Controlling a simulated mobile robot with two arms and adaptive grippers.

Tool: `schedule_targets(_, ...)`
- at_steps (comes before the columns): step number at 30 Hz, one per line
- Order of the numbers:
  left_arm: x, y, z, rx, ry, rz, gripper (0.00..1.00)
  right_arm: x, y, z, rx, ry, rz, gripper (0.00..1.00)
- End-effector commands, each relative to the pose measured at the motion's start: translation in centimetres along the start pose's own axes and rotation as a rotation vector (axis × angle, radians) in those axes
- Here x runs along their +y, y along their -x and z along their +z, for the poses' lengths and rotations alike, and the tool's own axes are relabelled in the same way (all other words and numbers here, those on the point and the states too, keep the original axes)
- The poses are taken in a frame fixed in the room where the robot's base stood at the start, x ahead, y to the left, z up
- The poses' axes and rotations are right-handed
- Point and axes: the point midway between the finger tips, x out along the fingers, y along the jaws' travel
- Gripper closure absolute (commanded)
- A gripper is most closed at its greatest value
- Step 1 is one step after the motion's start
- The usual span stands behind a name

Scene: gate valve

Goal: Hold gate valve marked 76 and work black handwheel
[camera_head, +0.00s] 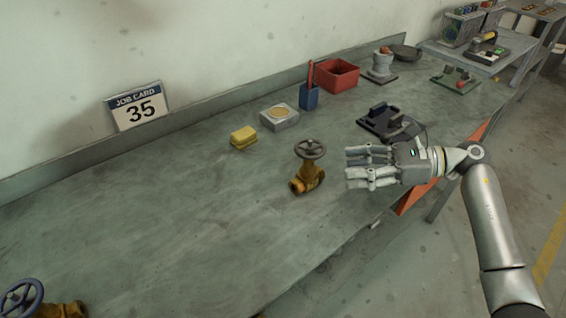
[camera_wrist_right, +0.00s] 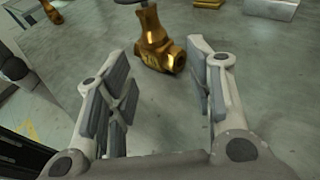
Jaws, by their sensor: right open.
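A brass gate valve with a dark grey handwheel (camera_head: 311,149) stands upright on the bench; its brass body (camera_head: 307,179) shows below the wheel. In the right wrist view the valve body (camera_wrist_right: 158,45) is beyond the fingertips, with a marking too small to read surely, and its wheel is cut off at the top. My right gripper (camera_head: 358,166) is open and empty, just right of the valve and apart from it, fingers pointing left towards it. A second brass valve with a blue handwheel (camera_head: 22,298) is partly cut off at the lower left. My left gripper is not in view.
The grey bench (camera_head: 180,220) is clear left of the valve. A dark fixture (camera_head: 382,118) is behind my right gripper. The job card (camera_head: 138,107) reads 35.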

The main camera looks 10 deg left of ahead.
Motion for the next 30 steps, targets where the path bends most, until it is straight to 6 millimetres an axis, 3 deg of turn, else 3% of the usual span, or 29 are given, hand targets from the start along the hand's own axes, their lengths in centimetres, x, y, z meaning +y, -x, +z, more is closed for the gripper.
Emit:
schedule_targets(4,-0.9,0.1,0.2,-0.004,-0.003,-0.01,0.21,0.2,0.6,-0.7,0.052,0.023,0.031,0.52)
schedule_targets(8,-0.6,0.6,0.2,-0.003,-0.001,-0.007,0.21,0.3,-0.1,-0.7,0.058,0.025,0.039,0.52)
schedule_targets(15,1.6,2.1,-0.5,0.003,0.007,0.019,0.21,0.5,-3.3,-0.6,0.054,0.024,0.04,0.52)
schedule_targets(20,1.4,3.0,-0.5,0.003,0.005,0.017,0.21,0.6,-5.7,-0.9,0.054,0.022,0.039,0.52)
schedule_targets(22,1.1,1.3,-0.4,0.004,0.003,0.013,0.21,0.6,-6.8,-1.7,0.058,0.027,0.039,0.52)
schedule_targets(30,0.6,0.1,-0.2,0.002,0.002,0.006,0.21,0.7,-9.1,-1.6,0.058,0.024,0.038,0.52)
